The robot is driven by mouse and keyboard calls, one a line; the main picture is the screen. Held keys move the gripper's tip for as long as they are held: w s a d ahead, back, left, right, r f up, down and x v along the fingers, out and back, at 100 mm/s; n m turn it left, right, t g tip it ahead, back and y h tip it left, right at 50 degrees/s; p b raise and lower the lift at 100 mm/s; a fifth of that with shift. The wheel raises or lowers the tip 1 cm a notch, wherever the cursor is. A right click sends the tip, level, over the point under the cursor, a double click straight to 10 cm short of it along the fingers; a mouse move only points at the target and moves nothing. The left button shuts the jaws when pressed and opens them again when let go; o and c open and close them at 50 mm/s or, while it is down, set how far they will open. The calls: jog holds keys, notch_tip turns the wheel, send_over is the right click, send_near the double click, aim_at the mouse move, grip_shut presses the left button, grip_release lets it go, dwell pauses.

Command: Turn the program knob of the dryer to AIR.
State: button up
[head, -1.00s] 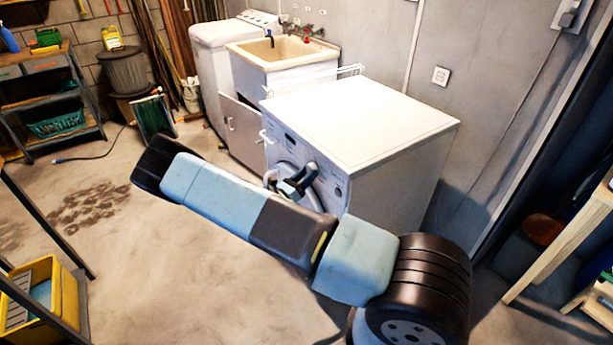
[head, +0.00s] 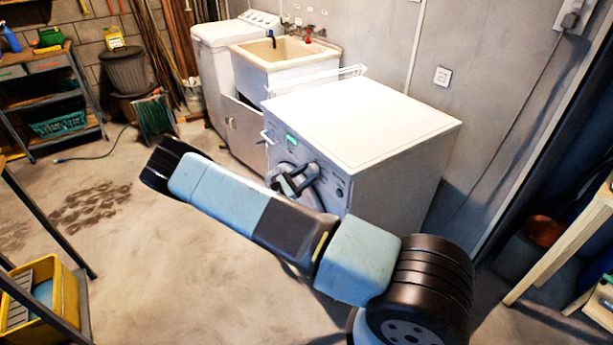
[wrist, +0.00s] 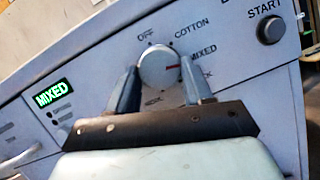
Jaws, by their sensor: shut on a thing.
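The white dryer (head: 365,120) stands in the middle of the head view, its control panel facing my arm. In the wrist view the round program knob (wrist: 157,60) sits between the two fingers of my gripper (wrist: 159,71), which is shut on it. The knob's red mark points at MIXED (wrist: 204,52). The green display (wrist: 53,92) also reads MIXED. OFF and COTTON are readable above the knob. The labels below it are partly hidden by my fingers, and I cannot make out AIR. In the head view my gripper (head: 295,181) is at the panel.
The START button (wrist: 271,30) is right of the knob. A utility sink (head: 285,52) and a white washer (head: 222,55) stand beyond the dryer. A wooden table (head: 570,240) is at right, a yellow bucket (head: 68,300) at lower left. Open floor lies left of my arm.

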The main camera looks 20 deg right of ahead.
jog(key=shift+m+g, duration=1.4)
jog(key=shift+m, duration=1.3)
jog(key=m+g, duration=0.1)
jog(key=m, duration=0.1)
jog(key=m+y, duration=0.1)
jog(key=m, duration=0.1)
jog(key=shift+r+m+g, duration=0.1)
jog(key=shift+m+g, duration=0.2)
jog(key=shift+g, duration=0.1)
jog(key=m+y, duration=0.1)
jog(key=m, duration=0.1)
jog(key=m+g+y, duration=0.1)
jog(key=m, duration=0.4)
jog(key=shift+w+r+m+g+y, duration=0.1)
jog(key=shift+r+m+g+y, duration=0.2)
jog(key=shift+y, duration=0.1)
jog(key=m+y, duration=0.1)
jog(key=m, duration=0.2)
jog(key=shift+a+r+y, duration=0.1)
jog(key=shift+y, duration=0.2)
jog(key=m+t+y, duration=0.1)
jog(key=m, duration=0.2)
jog(key=shift+r, duration=0.2)
jog(key=shift+r+m+t+y, duration=0.1)
jog(key=shift+m+t+y, duration=0.5)
jog(key=shift+m, duration=0.4)
jog(key=m+t, duration=0.1)
jog(key=m, duration=0.1)
jog(key=shift+r+m+t+y, duration=0.15)
jog(key=shift+m+t+y, duration=0.25)
